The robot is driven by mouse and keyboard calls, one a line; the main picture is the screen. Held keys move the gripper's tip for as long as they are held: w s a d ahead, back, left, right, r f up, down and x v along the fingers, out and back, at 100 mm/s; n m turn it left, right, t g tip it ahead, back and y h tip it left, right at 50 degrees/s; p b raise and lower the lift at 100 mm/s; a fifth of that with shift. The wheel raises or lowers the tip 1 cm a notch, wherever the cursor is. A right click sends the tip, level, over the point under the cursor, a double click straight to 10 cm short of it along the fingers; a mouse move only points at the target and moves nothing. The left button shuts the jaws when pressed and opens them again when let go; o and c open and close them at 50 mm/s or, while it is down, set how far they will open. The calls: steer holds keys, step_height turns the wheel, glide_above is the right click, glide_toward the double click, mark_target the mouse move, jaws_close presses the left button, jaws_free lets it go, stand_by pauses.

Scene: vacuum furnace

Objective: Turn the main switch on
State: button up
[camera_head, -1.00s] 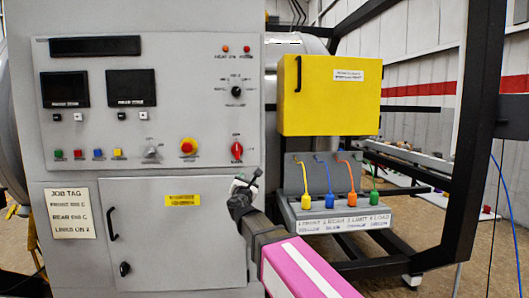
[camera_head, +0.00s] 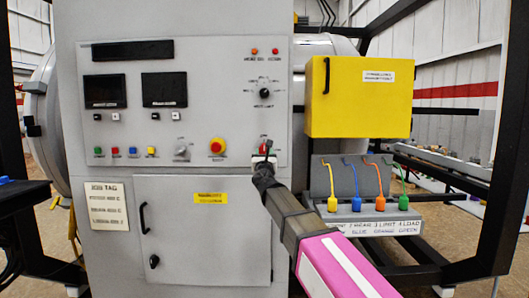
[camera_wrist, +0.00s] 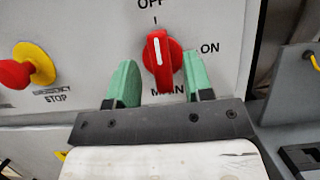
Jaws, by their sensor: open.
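The main switch is a red rotary knob (camera_wrist: 162,62) with a white pointer line, on the grey control panel. In the wrist view its pointer is near upright, toward the "OFF" label (camera_wrist: 152,4); the "ON" label (camera_wrist: 210,48) is to its right. My gripper (camera_wrist: 160,85) is open, its green fingers on either side of the knob's lower part, with gaps visible; I cannot tell if either touches it. In the head view my gripper (camera_head: 266,156) is at the panel's lower right and partly covers the red knob (camera_head: 264,149).
A yellow-and-red emergency stop button (camera_wrist: 32,68) sits left of the knob; it also shows in the head view (camera_head: 217,147). A yellow box (camera_head: 358,97) and several coloured hanging plugs (camera_head: 368,203) are to the right. A cabinet door (camera_head: 200,230) is below.

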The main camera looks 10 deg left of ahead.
mark_target(264, 151)
steer(key=shift+x, duration=1.4)
steer(key=shift+c, duration=0.3)
jaws_close()
